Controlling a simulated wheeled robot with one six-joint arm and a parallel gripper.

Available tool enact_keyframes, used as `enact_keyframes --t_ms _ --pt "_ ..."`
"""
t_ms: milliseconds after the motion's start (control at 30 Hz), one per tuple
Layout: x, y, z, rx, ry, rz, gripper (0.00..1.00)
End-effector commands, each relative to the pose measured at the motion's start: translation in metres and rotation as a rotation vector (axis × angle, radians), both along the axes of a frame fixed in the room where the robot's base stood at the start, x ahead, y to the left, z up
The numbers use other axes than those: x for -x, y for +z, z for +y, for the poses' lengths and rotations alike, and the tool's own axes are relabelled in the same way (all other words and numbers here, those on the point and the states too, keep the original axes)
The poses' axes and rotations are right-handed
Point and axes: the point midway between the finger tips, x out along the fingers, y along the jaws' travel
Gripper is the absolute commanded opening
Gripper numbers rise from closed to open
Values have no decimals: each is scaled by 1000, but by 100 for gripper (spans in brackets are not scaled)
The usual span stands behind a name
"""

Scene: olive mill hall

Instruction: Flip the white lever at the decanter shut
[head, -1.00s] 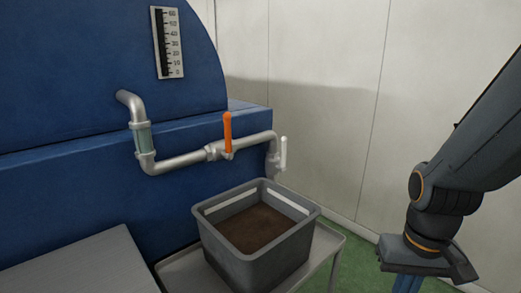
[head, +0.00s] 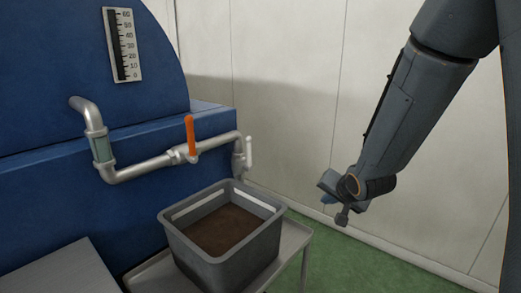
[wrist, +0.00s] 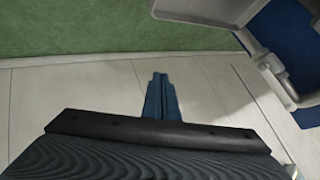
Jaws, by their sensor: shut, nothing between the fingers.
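The white lever (head: 249,152) stands upright at the outlet end of the silver pipe (head: 143,168) on the blue decanter (head: 60,190). My gripper (head: 328,199) is to the right of the lever, well apart from it, in front of the pale wall. In the wrist view its blue fingers (wrist: 161,98) are together with nothing between them. The white lever cannot be made out clearly in the wrist view.
An orange lever (head: 190,134) stands upright on the same pipe. A grey crate (head: 222,270) with brown contents sits below the outlet on a grey stand (head: 291,240). Open space lies between my gripper and the pipe. The green floor (head: 350,265) is clear at right.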

Motion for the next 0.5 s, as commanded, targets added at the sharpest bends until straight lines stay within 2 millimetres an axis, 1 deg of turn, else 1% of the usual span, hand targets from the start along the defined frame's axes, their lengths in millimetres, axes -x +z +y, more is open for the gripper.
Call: enact_keyframes --t_ms 33,100,200,333,400,500 --pt "-21 6 10 -84 -11 -65 0" --pt "-47 19 28 -231 -19 -159 0" --pt "-73 39 55 -457 -7 -256 0" --pt "-87 62 84 -731 35 -317 0" --pt "-89 71 95 -847 60 -326 0" --pt "-88 81 105 -966 90 -327 0"
